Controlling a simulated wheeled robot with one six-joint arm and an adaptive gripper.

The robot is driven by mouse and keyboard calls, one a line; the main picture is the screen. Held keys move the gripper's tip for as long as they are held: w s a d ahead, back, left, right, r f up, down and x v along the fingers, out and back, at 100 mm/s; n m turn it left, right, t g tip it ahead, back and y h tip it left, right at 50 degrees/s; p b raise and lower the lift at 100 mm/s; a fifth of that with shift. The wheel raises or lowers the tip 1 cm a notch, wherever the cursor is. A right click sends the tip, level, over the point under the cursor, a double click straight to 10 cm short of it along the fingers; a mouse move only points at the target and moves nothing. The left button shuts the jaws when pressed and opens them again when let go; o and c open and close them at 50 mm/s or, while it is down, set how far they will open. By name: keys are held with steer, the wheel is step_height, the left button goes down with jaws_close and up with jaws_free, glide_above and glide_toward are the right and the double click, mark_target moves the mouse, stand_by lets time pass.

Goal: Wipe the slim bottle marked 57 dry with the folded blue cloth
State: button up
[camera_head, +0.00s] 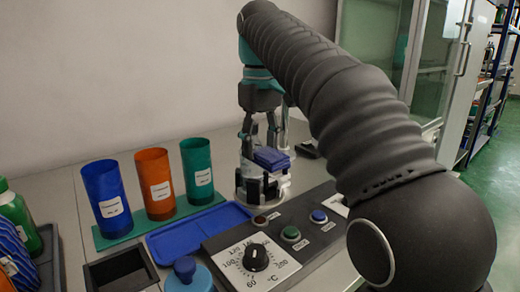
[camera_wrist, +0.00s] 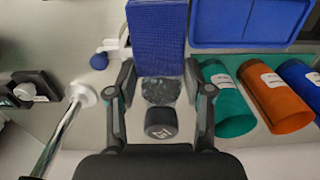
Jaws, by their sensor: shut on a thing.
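The folded blue cloth (camera_wrist: 157,38) sits between the fingertips of my gripper (camera_wrist: 159,70) in the wrist view. In the head view my gripper (camera_head: 263,148) points down and the cloth (camera_head: 271,158) is at its fingertips, above a round white stand with dark clamps (camera_head: 262,187). The slim bottle marked 57 (camera_wrist: 160,121) shows its dark cap between my fingers in the wrist view, close beside the cloth. Its lower part looks dark and speckled. Whether cloth and bottle touch, I cannot tell. The bottle is not clearly visible in the head view.
Blue (camera_head: 105,198), orange (camera_head: 155,183) and green (camera_head: 197,171) cups stand on a green strip to the left. An empty blue tray (camera_head: 197,232) lies before them. A control panel with a dial (camera_head: 255,257) and buttons is in front. A metal rod (camera_wrist: 62,135) is left in the wrist view.

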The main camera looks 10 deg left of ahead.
stand_by(0.4)
steer(key=shift+d+f+b, duration=0.1)
steer(key=shift+f+b, duration=1.45)
steer(key=shift+f, duration=0.95)
steer(key=shift+r+p, duration=1.35)
steer(key=shift+p, duration=0.25)
steer(key=shift+r, duration=1.2)
steer(key=shift+s+d+r, duration=0.85)
steer(key=shift+d+r, duration=0.05)
steer(key=shift+r, duration=0.15)
steer(key=shift+s+d+r, duration=0.8)
steer(key=shift+d+r, duration=0.05)
steer(key=shift+r, duration=0.15)
